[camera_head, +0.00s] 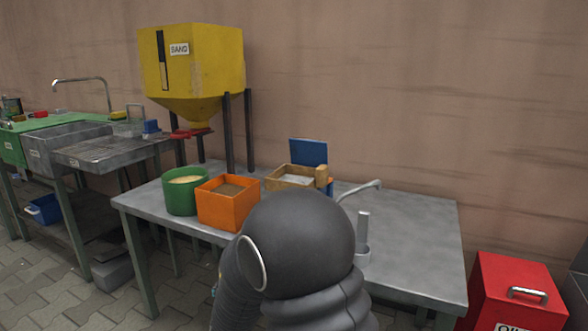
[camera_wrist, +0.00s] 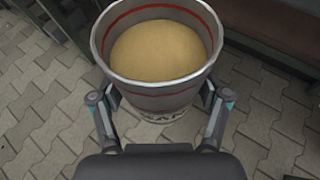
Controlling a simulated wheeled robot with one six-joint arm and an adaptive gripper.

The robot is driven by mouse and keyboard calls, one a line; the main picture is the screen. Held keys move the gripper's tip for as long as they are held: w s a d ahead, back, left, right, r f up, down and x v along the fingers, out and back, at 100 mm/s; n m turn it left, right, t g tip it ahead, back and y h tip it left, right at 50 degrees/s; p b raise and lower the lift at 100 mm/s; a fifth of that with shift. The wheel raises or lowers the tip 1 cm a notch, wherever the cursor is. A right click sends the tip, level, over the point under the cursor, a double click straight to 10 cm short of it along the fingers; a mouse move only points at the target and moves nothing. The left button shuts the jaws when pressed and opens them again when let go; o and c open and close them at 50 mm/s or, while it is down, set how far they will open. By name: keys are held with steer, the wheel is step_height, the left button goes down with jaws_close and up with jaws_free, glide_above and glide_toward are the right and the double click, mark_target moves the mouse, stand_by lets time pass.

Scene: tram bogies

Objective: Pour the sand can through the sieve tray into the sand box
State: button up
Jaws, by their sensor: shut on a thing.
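My gripper (camera_wrist: 160,97) is shut on a grey sand can (camera_wrist: 150,97) in the wrist view, one finger on each side. The can has a red line inside its rim and is well filled with tan sand. It is held above the paved floor. In the head view my dark arm hides the gripper and the can. A wooden-framed tray (camera_head: 284,185) with a pale inside, which looks like the sieve tray, is on the grey table. An orange box (camera_head: 222,211) with brown content stands left of it. I cannot tell which container is the sand box.
A green bucket (camera_head: 178,200) of pale material stands left of the orange box. The grey table's (camera_head: 420,235) right part is clear. A yellow sand hopper (camera_head: 192,62) and a red box (camera_head: 513,290) flank it.

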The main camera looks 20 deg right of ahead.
steer(key=r+y, duration=0.1)
steer(key=r, duration=0.3)
steer(key=r+n+p, duration=0.1)
steer(key=r, duration=0.4)
steer(key=w+r+n+y, duration=0.1)
steer(key=r, duration=0.3)
steer(key=shift+d+r+y+p, duration=0.2)
steer(key=shift+r+y+p, duration=0.1)
steer(key=d+r+p, duration=0.1)
steer(key=d+r, duration=0.1)
steer(key=r, duration=0.6)
steer(key=d+r+p, duration=0.2)
steer(key=d+r, duration=0.1)
steer(key=r, duration=0.6)
steer(key=shift+s+d+r+n, duration=0.3)
steer(key=shift+s+n, duration=0.1)
